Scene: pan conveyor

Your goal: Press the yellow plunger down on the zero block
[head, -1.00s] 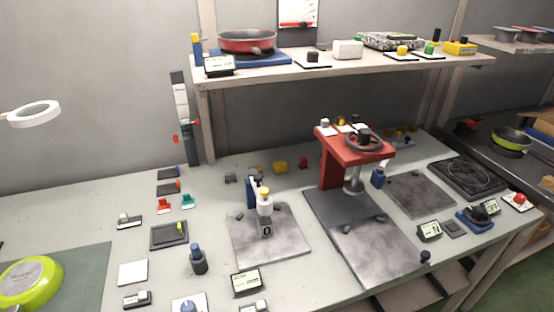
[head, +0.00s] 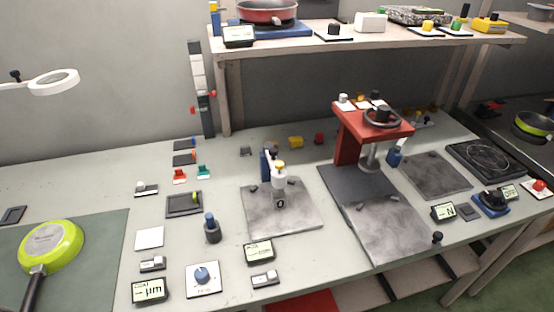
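The zero block (head: 280,203) is a small grey block with a dark 0 on its front, upright on a grey metal plate (head: 300,219) near the middle of the workbench. A white cylindrical body (head: 279,182) rises above it, with the small yellow plunger (head: 280,165) at its top. A dark blue upright part (head: 265,166) stands right behind and to the left of it. How far down the plunger sits is too small to tell. Neither of my grippers shows in the head view.
A red press (head: 350,138) with a black handwheel stands to the right. A blue-topped black knob (head: 212,229) and a small display (head: 259,251) are near the plate. A green pan (head: 52,246) lies at left. A shelf (head: 370,57) spans the back.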

